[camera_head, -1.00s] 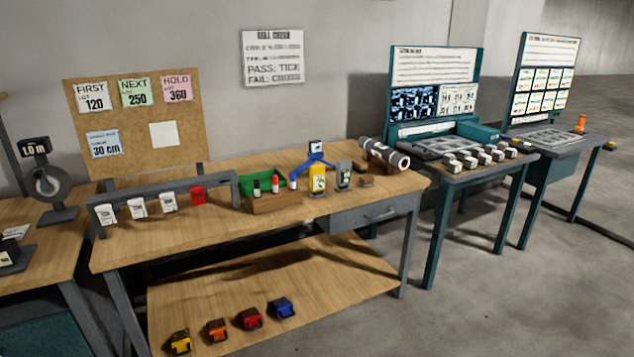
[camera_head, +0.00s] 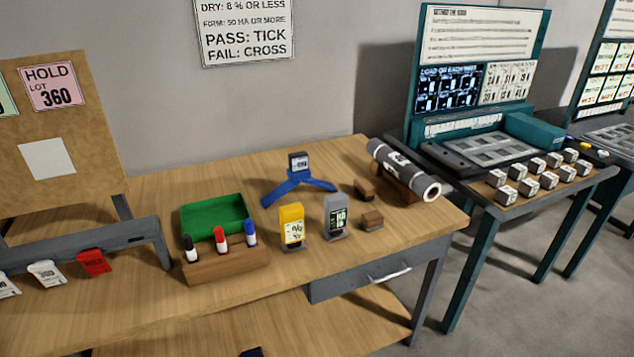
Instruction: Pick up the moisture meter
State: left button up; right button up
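Two small upright meters stand on the wooden workbench (camera_head: 335,265). One is a yellow meter (camera_head: 291,227) with a pale display. To its right is a grey meter (camera_head: 336,217) with a dark display showing light green marks. Their display text is too small to read, so I cannot tell for sure from the labels which is the moisture meter. Both stand free and apart from each other. Neither of my grippers shows in the view.
A marker rack (camera_head: 228,266) and green tray (camera_head: 214,214) stand left of the meters. A blue stand (camera_head: 299,185) with a small device is behind. A grey roll (camera_head: 405,170) and small wooden blocks (camera_head: 372,221) lie to the right.

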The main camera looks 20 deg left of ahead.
aim_at(291, 216)
jog(key=i+j, duration=0.1)
jog(key=i, duration=0.7)
jog(key=i+j+z, duration=0.1)
jog(key=i, duration=0.65)
jog(key=u, duration=1.65)
